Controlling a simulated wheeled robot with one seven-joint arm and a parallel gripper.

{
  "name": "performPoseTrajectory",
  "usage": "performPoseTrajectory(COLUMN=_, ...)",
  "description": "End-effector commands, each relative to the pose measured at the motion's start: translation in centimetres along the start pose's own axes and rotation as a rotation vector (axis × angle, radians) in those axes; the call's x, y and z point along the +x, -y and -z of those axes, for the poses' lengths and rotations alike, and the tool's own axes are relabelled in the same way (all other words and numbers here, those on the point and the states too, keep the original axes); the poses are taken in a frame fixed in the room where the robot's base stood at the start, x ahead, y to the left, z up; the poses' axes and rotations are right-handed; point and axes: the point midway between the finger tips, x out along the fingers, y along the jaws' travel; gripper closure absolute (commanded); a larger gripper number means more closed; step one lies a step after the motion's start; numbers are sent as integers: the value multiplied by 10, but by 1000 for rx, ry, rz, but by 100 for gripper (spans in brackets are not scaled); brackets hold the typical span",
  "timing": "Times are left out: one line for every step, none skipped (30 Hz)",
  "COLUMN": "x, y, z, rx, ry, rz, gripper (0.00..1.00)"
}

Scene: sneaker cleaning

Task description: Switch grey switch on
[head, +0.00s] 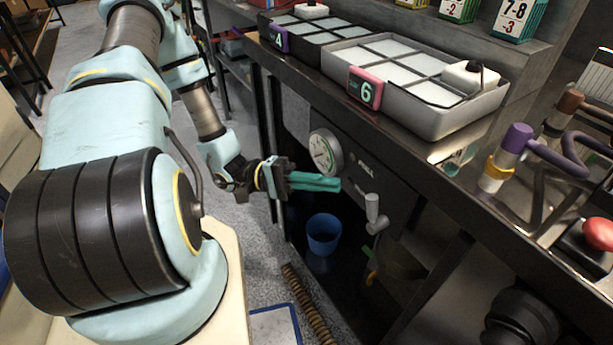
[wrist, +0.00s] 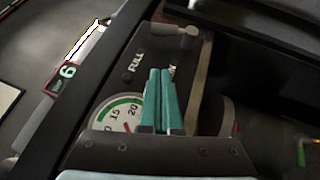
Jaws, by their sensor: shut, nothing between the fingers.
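The grey switch (head: 374,212) is a T-shaped grey handle on the dark panel under the counter. In the wrist view the grey switch (wrist: 178,34) lies past my fingertips, near the top of the picture. My gripper (head: 338,184) has teal fingers, held together with nothing between them. It points at the panel, left of and slightly above the switch in the head view. In the wrist view the gripper (wrist: 160,72) covers part of a panel label. The fingertips look apart from the switch. The far side of the switch is hidden.
A round gauge (head: 325,153) is on the panel beside my fingers. A blue bucket (head: 323,234) stands below. Grey tray 6 (head: 470,122) sits on the counter. A purple-topped handle (head: 507,158) and a red button (head: 598,233) are at the right.

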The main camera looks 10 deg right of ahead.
Motion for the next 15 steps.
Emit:
performPoseTrajectory(x=12, y=-3, z=-2, rx=-3, ry=2, rz=-3, gripper=100)
performPoseTrajectory(x=18, y=-3, z=-1, rx=-3, ry=2, rz=-4, gripper=100)
performPoseTrajectory(x=26, y=-3, z=-1, rx=-2, ry=2, rz=-3, gripper=100)
performPoseTrajectory(x=31, y=-3, z=-1, rx=-2, ry=2, rz=-4, gripper=100)
performPoseTrajectory(x=36, y=-3, z=-2, rx=-3, ry=0, rz=-3, gripper=100)
performPoseTrajectory(x=40, y=-3, z=-8, rx=-5, ry=-2, rz=-4, gripper=100)
performPoseTrajectory(x=43, y=-3, z=-12, rx=-4, ry=-1, rz=-3, gripper=100)
performPoseTrajectory(x=46, y=-3, z=-15, rx=-3, ry=-1, rz=-3, gripper=100)
performPoseTrajectory(x=49, y=-3, z=-18, rx=-4, ry=-1, rz=-3, gripper=100)
performPoseTrajectory(x=51, y=-2, z=-20, rx=-3, ry=-1, rz=-2, gripper=100)
performPoseTrajectory(x=53, y=-2, z=-22, rx=-2, ry=-1, rz=-2, gripper=100)
performPoseTrajectory(x=55, y=-2, z=-24, rx=-1, ry=-1, rz=-2, gripper=100)
performPoseTrajectory(x=56, y=-1, z=-26, rx=-1, ry=-1, rz=-1, gripper=100)
performPoseTrajectory(x=58, y=-1, z=-26, rx=-1, ry=-1, rz=-1, gripper=100)
performPoseTrajectory(x=58, y=-1, z=-28, rx=-1, ry=-1, rz=-1, gripper=100)
